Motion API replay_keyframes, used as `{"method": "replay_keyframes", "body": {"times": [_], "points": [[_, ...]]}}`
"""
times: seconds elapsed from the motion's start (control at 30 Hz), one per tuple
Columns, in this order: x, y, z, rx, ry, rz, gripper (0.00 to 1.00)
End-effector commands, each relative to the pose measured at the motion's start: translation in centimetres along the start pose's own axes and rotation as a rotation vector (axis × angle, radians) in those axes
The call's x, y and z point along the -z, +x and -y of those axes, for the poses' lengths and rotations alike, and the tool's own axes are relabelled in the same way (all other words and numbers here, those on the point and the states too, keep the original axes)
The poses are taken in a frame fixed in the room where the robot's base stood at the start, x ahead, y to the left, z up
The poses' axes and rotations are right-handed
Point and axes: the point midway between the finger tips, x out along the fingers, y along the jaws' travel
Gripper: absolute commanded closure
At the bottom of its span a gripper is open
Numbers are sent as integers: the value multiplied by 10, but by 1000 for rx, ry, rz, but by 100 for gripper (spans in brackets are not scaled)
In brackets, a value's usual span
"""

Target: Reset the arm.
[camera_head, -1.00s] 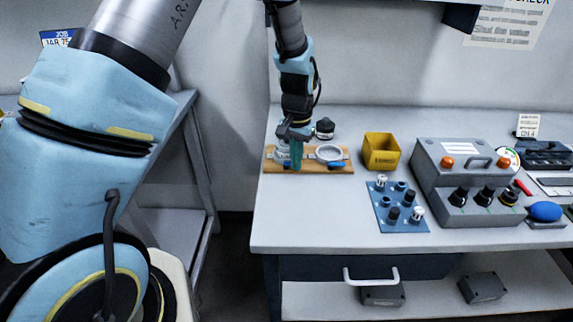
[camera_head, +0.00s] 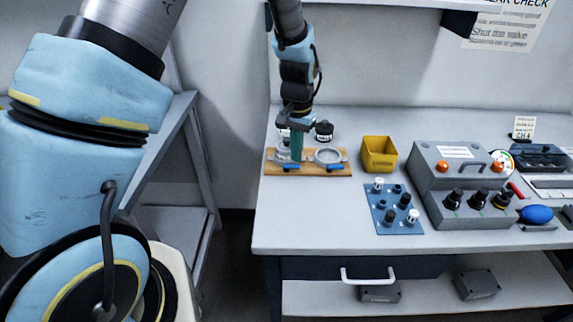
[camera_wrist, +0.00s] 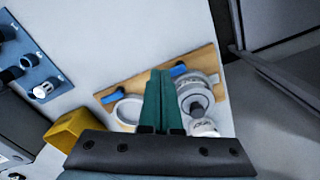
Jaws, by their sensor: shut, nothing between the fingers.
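My gripper (camera_head: 296,146) hangs over the wooden board at the back left of the bench, its green fingers pointing down and shut with nothing between them. In the wrist view the shut green fingers (camera_wrist: 158,104) lie in front of the board, between two round fittings. The wooden board (camera_head: 257,162) carries a round open ring (camera_head: 329,156) on the right, a second fitting on the left partly hidden by my fingers, and blue levers (camera_head: 334,167) at its front edge. I cannot tell whether the fingers touch anything.
A dark round knob or cap (camera_head: 324,130) is close behind my gripper. A yellow bin (camera_head: 379,155), a blue connector panel (camera_head: 380,208), and a grey control box (camera_head: 450,180) stand to the right. The front left of the bench (camera_head: 310,215) is clear. A shelf (camera_head: 380,3) hangs above.

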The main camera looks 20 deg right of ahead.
Motion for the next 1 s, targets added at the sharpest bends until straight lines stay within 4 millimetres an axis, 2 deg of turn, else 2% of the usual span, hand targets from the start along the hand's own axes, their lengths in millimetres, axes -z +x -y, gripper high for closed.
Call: {"method": "replay_keyframes", "body": {"times": [0.2,0.73,0.87,0.97,1.0], "points": [[-1,-14,-1,0,0,-1,100],[-2,-16,2,0,-5,-1,100],[-17,-30,28,0,-72,-13,100],[-47,-53,70,0,-185,-31,100],[-64,-64,88,2,-242,-41,100]]}}
